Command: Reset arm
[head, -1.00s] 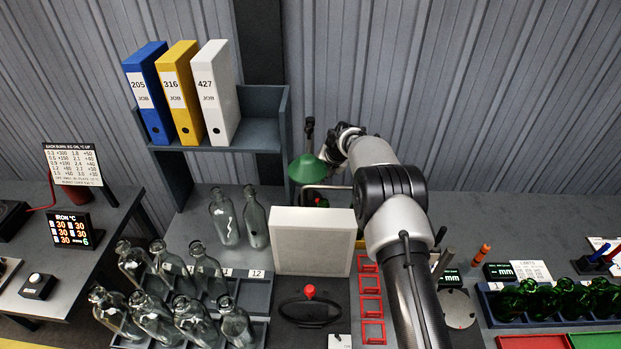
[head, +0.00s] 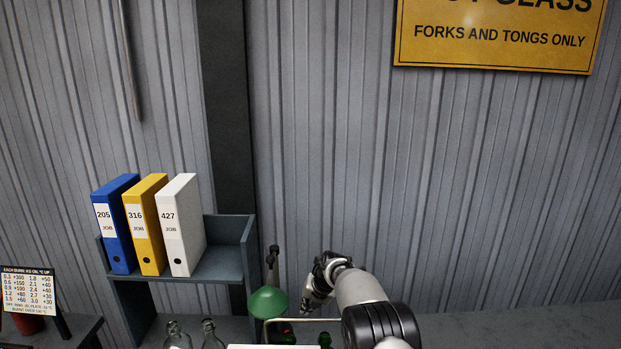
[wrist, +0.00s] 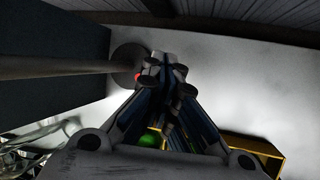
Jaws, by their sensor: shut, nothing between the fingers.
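My arm (head: 358,292) rises from the bottom of the head view, bent over at the wrist. My gripper (head: 309,304) hangs at its end, just right of a green lamp shade (head: 267,302). In the wrist view my gripper (wrist: 166,72) points away from the camera with its fingers together and nothing between them. The fingertips are dark there, and a small red spot (wrist: 139,77) shows beside them.
A grey shelf (head: 225,262) holds blue (head: 119,225), yellow (head: 147,226) and white (head: 181,226) binders. Clear bottles (head: 178,337) show at the bottom edge. A yellow sign (head: 500,38) hangs on the ribbed wall. The bench right of my arm looks clear.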

